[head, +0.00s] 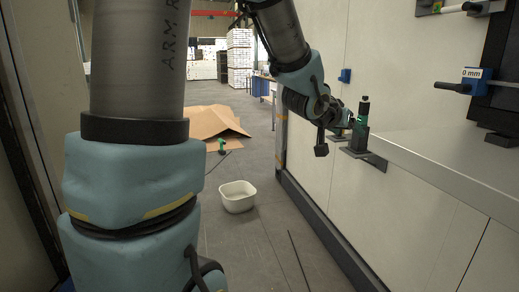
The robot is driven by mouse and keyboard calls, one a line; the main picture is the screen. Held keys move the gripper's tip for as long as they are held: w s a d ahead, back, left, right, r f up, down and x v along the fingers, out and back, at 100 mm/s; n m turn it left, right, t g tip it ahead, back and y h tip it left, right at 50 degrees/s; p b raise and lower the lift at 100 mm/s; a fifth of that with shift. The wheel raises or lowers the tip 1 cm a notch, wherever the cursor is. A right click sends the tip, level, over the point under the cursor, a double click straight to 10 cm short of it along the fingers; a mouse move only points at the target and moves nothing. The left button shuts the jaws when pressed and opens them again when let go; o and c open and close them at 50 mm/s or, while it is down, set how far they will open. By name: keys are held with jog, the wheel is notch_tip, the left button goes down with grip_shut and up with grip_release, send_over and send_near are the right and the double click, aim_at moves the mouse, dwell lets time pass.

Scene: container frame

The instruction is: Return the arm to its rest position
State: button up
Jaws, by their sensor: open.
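My arm reaches from the left foreground over the top of the head view and down to the right. My gripper (348,118) is at the end of the arm, beside a dark tool with a green part (363,112). The tool stands upright at a black bracket (368,158) on the left end of the grey shelf. The gripper's fingers are small and partly hidden here, and I cannot tell whether they touch the tool.
The grey shelf (450,165) runs along the right wall. A blue clamp-like part (453,87) sits above it. A white bin (237,197), a cardboard sheet (208,122) and a green tool (222,146) lie on the floor. Open floor lies between.

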jog(key=a+f+n+y, duration=0.1)
jog(key=a+f+y, duration=0.15)
jog(key=a, duration=0.35)
jog(key=a+f+n+y, duration=0.1)
jog(key=a+f+y, duration=0.1)
jog(key=a+f, duration=0.3)
jog(key=s+a+f+n+g+y, duration=0.2)
jog(key=s+a, duration=0.4)
jog(key=a, duration=0.3)
jog(key=s+a+f+n+g+y, duration=0.2)
jog(key=s+a+f+g, duration=0.3)
jog(key=a, duration=0.4)
jog(key=shift+s+f, duration=0.65)
jog(key=shift+s, duration=0.45)
jog(key=shift+d, duration=0.1)
jog(key=shift+c, duration=0.4)
